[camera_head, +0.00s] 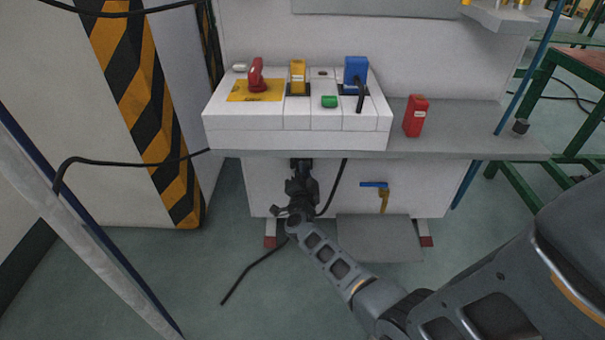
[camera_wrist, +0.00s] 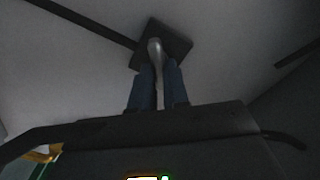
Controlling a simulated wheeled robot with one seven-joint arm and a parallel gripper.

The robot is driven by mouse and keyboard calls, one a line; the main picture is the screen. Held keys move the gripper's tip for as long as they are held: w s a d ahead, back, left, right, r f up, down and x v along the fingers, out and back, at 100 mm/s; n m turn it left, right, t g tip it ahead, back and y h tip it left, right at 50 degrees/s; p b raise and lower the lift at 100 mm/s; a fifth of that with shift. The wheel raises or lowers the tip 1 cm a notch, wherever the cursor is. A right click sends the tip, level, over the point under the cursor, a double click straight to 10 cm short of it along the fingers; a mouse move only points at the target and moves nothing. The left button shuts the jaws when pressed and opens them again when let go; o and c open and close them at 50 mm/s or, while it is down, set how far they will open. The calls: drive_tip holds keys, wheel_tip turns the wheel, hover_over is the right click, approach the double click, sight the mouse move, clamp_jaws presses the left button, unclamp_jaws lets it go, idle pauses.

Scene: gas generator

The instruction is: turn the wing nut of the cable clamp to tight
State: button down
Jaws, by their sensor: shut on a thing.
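In the wrist view my gripper (camera_wrist: 159,72) has its two blue fingers on either side of a slim grey wing nut (camera_wrist: 154,48). The fingers are shut on it. The nut stands in front of a dark square clamp plate (camera_wrist: 178,42) on a pale panel. In the head view my gripper (camera_head: 302,166) is at the front of the white cabinet, just under the grey shelf edge. My own wrist hides the wing nut and clamp there. The fingertips are dim, and how tight the nut is cannot be told.
A white control box (camera_head: 300,140) with a red knob (camera_head: 256,76) and yellow and blue switches stands on the shelf above my gripper. A red block (camera_head: 415,116) is to its right. A blue-handled valve (camera_head: 375,185) is right of my wrist. Black cable (camera_head: 253,270) lies on the floor.

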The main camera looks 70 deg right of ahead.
drive_tip(key=shift+s+f+m+b, duration=0.15)
drive_tip(key=shift+m+b, duration=0.35)
drive_tip(key=shift+m, duration=1.45)
drive_tip(key=shift+f+m+b, duration=0.1)
drive_tip(key=shift+m+b, duration=0.4)
drive_tip(key=shift+m, duration=1.45)
drive_tip(key=c, duration=1.1)
unclamp_jaws()
drive_tip(key=shift+p+v, duration=1.4)
drive_tip(key=shift+v, duration=2.5)
